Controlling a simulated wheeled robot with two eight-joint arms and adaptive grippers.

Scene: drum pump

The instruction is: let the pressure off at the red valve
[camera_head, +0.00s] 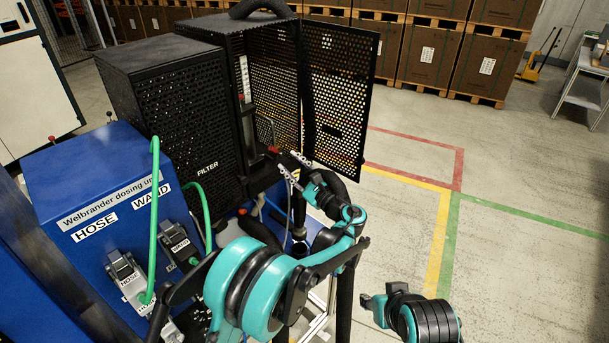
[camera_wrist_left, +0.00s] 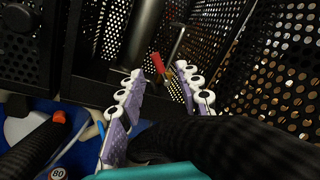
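The red valve handle (camera_head: 272,149) shows small inside the open filter cabinet in the head view. In the left wrist view the red handle (camera_wrist_left: 158,63) is a short lever beside a brass-coloured fitting, ahead of my fingertips. My left gripper (camera_head: 289,165) reaches toward the cabinet opening. In the left wrist view my left gripper (camera_wrist_left: 158,74) is open, with its two white-and-purple fingers apart and the handle seen between their tips. I cannot tell whether it touches them. Part of my right arm shows at the lower right, but its gripper is not clearly visible.
The perforated cabinet door (camera_head: 339,95) stands open at the right. The filter housing (camera_head: 180,115) is at the left. The blue dosing unit (camera_head: 85,180) with green hoses (camera_head: 153,210) stands in front. Black hoses run below my gripper. The floor at right is clear.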

